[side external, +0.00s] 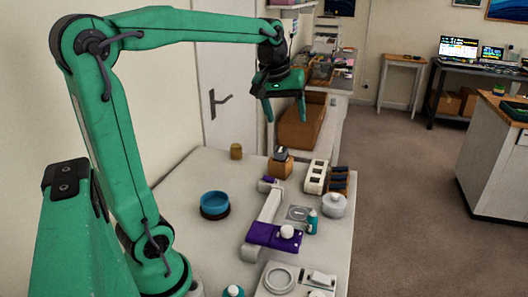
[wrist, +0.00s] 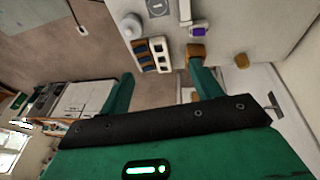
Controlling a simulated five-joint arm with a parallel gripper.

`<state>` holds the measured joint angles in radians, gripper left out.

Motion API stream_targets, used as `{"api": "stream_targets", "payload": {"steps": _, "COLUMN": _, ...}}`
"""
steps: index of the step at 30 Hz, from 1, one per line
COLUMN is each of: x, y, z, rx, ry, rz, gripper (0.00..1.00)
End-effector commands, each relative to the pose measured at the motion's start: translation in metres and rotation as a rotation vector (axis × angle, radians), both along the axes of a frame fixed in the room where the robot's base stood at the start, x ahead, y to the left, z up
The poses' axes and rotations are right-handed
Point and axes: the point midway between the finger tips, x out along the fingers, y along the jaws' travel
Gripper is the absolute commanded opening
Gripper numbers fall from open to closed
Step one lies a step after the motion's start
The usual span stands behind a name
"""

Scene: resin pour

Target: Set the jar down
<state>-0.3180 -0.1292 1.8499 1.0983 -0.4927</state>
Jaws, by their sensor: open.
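My gripper (side external: 284,110) is open and empty, held high above the far part of the table; its two green fingers also show spread apart in the wrist view (wrist: 160,68). Nothing is between the fingers. A round white lidded pot (side external: 334,205), which may be the jar, stands on the table's right side, below and apart from my gripper; a round white thing in the wrist view (wrist: 131,25) looks like it. A small dark container (side external: 281,154) sits on a wooden block (side external: 280,167) below the gripper. I cannot tell for certain which is the jar.
A white rack (side external: 315,177), a teal bottle (side external: 312,222) and a small tan cylinder (side external: 236,151) stand nearby. The table (side external: 182,182) is bare around the bowl.

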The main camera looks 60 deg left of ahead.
Motion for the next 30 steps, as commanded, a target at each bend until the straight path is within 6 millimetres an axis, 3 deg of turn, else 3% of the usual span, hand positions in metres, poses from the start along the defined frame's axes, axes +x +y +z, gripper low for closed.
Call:
{"api": "stream_targets", "payload": {"steps": 6, "x": -0.044, "y": -0.049, "z": -0.007, "rx": 0.062, "ry": -0.038, "rz": -0.233, "gripper": 0.64}}
{"api": "stream_targets", "payload": {"steps": 15, "x": -0.104, "y": -0.097, "z": -0.036, "rx": 0.151, "ry": -0.093, "rz": -0.543, "gripper": 0.64}}
{"api": "stream_targets", "payload": {"steps": 22, "x": -0.136, "y": -0.117, "z": -0.060, "rx": 0.205, "ry": -0.124, "rz": -0.717, "gripper": 0.64}}
{"api": "stream_targets", "payload": {"steps": 30, "x": -0.146, "y": -0.122, "z": -0.069, "rx": 0.224, "ry": -0.135, "rz": -0.773, "gripper": 0.64}}
